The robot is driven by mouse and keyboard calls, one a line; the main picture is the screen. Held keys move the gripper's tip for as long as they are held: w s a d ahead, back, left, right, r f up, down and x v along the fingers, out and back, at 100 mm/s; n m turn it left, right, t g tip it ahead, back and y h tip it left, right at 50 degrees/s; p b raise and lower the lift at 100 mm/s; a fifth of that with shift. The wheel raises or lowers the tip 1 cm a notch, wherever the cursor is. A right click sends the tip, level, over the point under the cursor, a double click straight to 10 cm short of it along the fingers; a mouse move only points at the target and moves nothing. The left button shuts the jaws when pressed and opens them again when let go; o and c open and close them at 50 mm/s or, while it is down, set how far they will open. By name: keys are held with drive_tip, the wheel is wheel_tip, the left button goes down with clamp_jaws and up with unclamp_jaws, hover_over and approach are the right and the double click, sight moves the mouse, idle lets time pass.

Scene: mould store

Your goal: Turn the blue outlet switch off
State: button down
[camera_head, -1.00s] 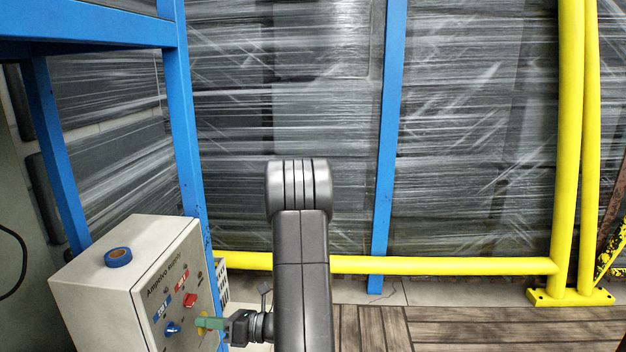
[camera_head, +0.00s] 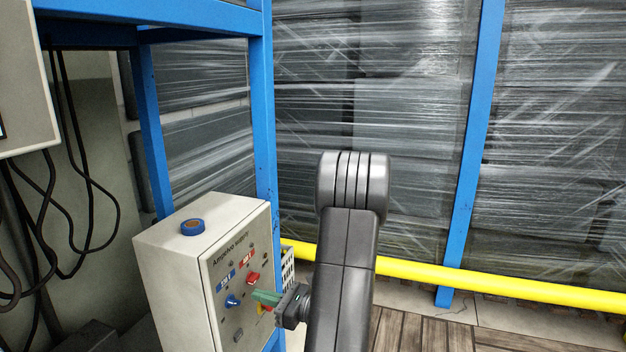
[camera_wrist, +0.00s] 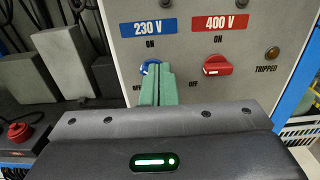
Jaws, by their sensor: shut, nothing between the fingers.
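The blue outlet switch (camera_head: 233,300) is a knob on the front panel of a cream supply box (camera_head: 170,262), under the blue 230 V label. In the wrist view the blue switch (camera_wrist: 150,68) is mostly hidden behind my green fingers; its angle cannot be told there. My gripper (camera_head: 258,296) is shut, its green fingertips close to the panel, right of the blue switch in the head view. In the wrist view my gripper (camera_wrist: 158,72) points at the blue switch; whether they touch cannot be told. A red switch (camera_head: 253,279) sits under the 400 V label.
A blue tape roll (camera_head: 192,227) lies on top of the box. A blue post (camera_head: 263,130) stands behind it, with a yellow rail (camera_head: 480,284) to the right. Dark cables (camera_head: 75,190) hang at left. In the wrist view an amber TRIPPED lamp (camera_wrist: 272,53) is right of the red switch (camera_wrist: 217,66).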

drive_tip(key=shift+x, duration=2.55)
drive_tip(key=shift+s+a+f+b, duration=0.1)
drive_tip(key=shift+s+f+b, duration=0.1)
drive_tip(key=shift+f+b, duration=0.4)
drive_tip(key=shift+s+a, duration=0.1)
drive_tip(key=shift+s, duration=0.3)
drive_tip(key=shift+s+a+b, duration=0.1)
drive_tip(key=shift+s+b, duration=0.15)
drive_tip(key=shift+b, duration=0.2)
drive_tip(key=shift+s+r+p, duration=0.1)
drive_tip(key=shift+r+p, duration=0.2)
drive_tip(key=shift+r, duration=0.2)
drive_tip(key=shift+v, duration=3)
